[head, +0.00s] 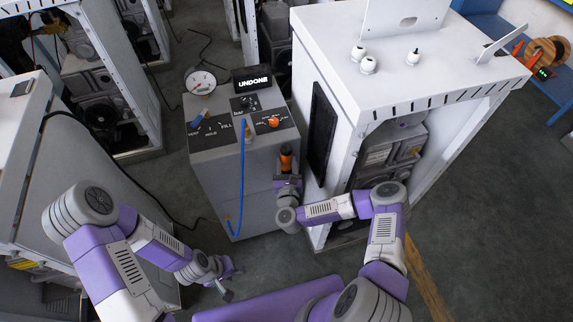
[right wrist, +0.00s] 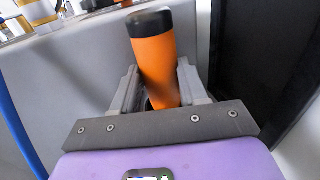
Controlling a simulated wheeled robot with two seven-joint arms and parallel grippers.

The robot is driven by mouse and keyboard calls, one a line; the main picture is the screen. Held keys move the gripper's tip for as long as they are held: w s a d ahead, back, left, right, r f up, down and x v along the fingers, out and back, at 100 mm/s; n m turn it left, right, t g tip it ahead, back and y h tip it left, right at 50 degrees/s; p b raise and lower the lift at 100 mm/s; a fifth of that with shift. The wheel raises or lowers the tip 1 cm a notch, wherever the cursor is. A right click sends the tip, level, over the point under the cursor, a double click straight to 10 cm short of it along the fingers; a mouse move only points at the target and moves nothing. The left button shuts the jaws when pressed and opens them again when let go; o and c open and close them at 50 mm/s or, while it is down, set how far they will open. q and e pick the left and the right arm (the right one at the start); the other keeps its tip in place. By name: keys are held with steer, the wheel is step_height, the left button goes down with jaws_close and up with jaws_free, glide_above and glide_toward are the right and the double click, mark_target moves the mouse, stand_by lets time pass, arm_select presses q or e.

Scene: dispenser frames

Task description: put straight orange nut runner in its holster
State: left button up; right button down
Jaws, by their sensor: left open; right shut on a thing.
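The straight orange nut runner (head: 286,161) has a black cap and stands roughly upright at the front of the grey cabinet. In the right wrist view the nut runner (right wrist: 153,60) rises between both fingers of my right gripper (right wrist: 155,88), which is shut on it. My right gripper (head: 288,178) also shows in the head view, close to the cabinet front. A dark rim shows behind the tool's lower end; I cannot tell whether it is the holster, and the lower end is hidden. My left gripper (head: 227,284) is open and empty, low above the floor.
A white frame (head: 345,75) with a black panel (head: 320,134) stands close on the right.

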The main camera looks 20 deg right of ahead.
steer(key=c, duration=0.6)
jaws_free()
steer(key=shift+s, duration=0.15)
steer(key=v, duration=1.1)
steer(key=s+a+f+n+g+y, duration=0.3)
steer(key=a+f+n+g+y, duration=0.15)
steer(key=n, duration=0.75)
steer(key=s+a+f+n+g+y, duration=0.35)
steer(key=a+n+y, duration=0.2)
steer(key=n, duration=0.55)
steer(key=s+d+f+n+g+h, duration=0.1)
steer(key=s+d+n+g, duration=0.5)
steer(key=s+n+g, duration=0.3)
steer(key=shift+s+d+f+n+h+p, duration=0.3)
steer(key=shift+s+n, duration=0.7)
steer(key=shift+n, duration=1)
